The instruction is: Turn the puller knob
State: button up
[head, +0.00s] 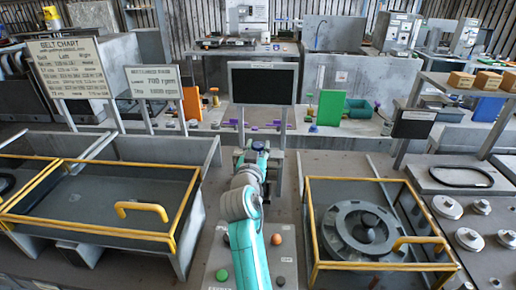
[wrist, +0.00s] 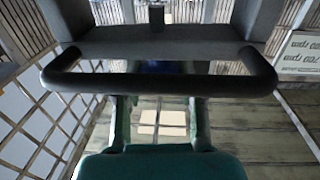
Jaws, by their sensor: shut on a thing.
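The puller knob (head: 258,145) shows as a small dark blue piece at the far end of my arm, in the middle of the head view. My gripper (head: 256,155) is at it and is shut on it, but the arm and its joints hide most of the grip. In the wrist view a strip of dark blue (wrist: 160,67) shows behind a dark rounded bar (wrist: 160,86) that crosses the picture. The bar and grey parts above it cover most of the knob. I cannot tell how far the knob is turned.
A yellow-framed cover (head: 310,225) stands right of my arm over a round grey housing (head: 362,232). Another yellow-framed cover (head: 190,215) stands left. A dark panel (head: 264,83) rises behind the knob. A green button (head: 222,275) and an orange one (head: 276,239) flank my arm.

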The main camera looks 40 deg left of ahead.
jog(key=shift+f, duration=0.1)
jog(key=o, duration=1.1)
jog(key=shift+o, duration=0.2)
jog(key=v, duration=1.2)
jog(key=shift+s, duration=0.1)
